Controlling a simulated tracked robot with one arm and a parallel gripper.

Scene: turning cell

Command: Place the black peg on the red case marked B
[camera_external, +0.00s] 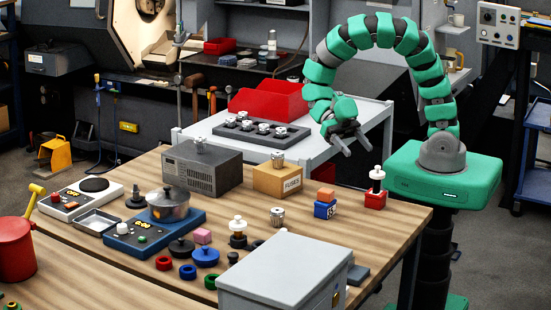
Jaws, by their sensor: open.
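A small red block-shaped case (375,201) stands near the right edge of the wooden table; I cannot read a letter on it. A black piece with a white piece above it sits on its top. A small dark peg-like piece (233,259) stands at the front middle of the table, left of the grey box. Another black knobbed piece (136,198) stands at the left, near the blue scale. I cannot tell for sure which one is the black peg. My gripper (354,149) is open and empty, in the air above and behind the red case.
A tan fuse box (277,181), a dark grey instrument (196,170) and a large grey box (285,272) take up table room. Several rings and discs lie at front.

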